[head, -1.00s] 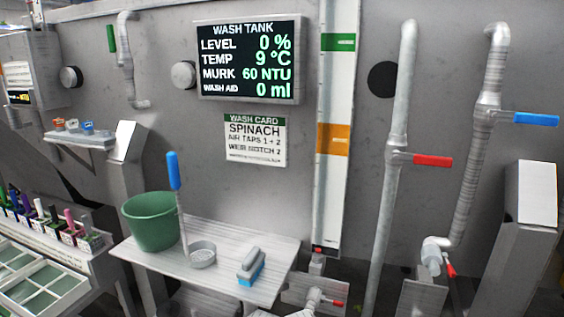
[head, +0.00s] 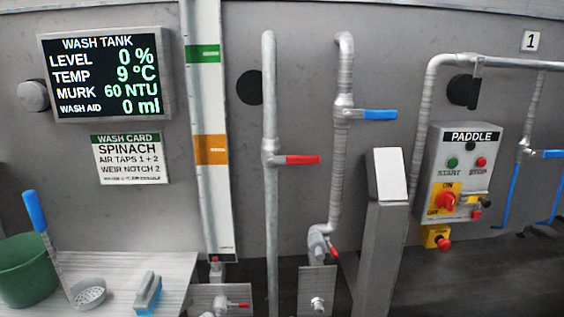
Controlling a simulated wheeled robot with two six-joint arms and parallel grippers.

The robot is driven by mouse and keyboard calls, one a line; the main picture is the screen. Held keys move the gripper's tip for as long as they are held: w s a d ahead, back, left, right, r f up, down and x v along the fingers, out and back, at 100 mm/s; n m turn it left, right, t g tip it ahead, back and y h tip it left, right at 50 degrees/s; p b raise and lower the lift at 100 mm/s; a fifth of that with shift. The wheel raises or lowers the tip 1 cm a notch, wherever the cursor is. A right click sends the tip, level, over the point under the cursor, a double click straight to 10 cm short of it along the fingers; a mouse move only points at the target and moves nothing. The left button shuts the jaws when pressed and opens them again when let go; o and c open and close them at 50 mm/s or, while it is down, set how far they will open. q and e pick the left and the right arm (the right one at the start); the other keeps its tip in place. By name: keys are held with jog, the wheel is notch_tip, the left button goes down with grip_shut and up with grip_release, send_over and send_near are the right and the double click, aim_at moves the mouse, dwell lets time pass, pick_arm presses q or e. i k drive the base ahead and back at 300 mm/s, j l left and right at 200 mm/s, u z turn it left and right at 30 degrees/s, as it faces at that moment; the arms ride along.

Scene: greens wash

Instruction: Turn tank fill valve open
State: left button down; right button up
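Several lever valves are on pipes along the grey wall, and none has a readable fill label. A red lever (head: 303,160) sticks out level to the right from a vertical pipe (head: 269,100). A blue lever (head: 377,115) sticks out level to the right from a ribbed pipe (head: 341,190). A small red lever (head: 334,247) is low at that pipe's lower end. Another small red lever (head: 238,305) is at the bottom edge. The wash tank display (head: 107,75) reads level 0 %, temp 9 °C, murk 60 NTU, wash aid 0 ml. Neither gripper is in view.
A grey post (head: 384,230) with a slanted top stands right of the pipes. A paddle control box (head: 458,180) is further right. A shelf (head: 130,275) at lower left holds a green bucket (head: 25,270), a blue-handled strainer (head: 88,294) and a brush (head: 147,293).

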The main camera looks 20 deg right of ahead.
aim_at(291, 160)
jog(key=l+u, duration=0.15)
jog(key=l, duration=0.35)
jog(key=k+l+u, duration=0.15)
jog(key=l, duration=0.35)
jog(key=l+u, duration=0.15)
jog(key=l, duration=0.35)
jog(key=k+l+u, duration=0.1)
jog(key=l, duration=0.4)
jog(key=k+l+u, duration=0.15)
jog(key=l, duration=0.3)
jog(key=k+l+u, duration=0.15)
jog(key=l, duration=0.3)
jog(key=k+l+u, duration=0.15)
jog(key=l, duration=0.3)
jog(key=k+l+u, duration=0.15)
jog(key=l, duration=0.3)
jog(key=k, duration=0.1)
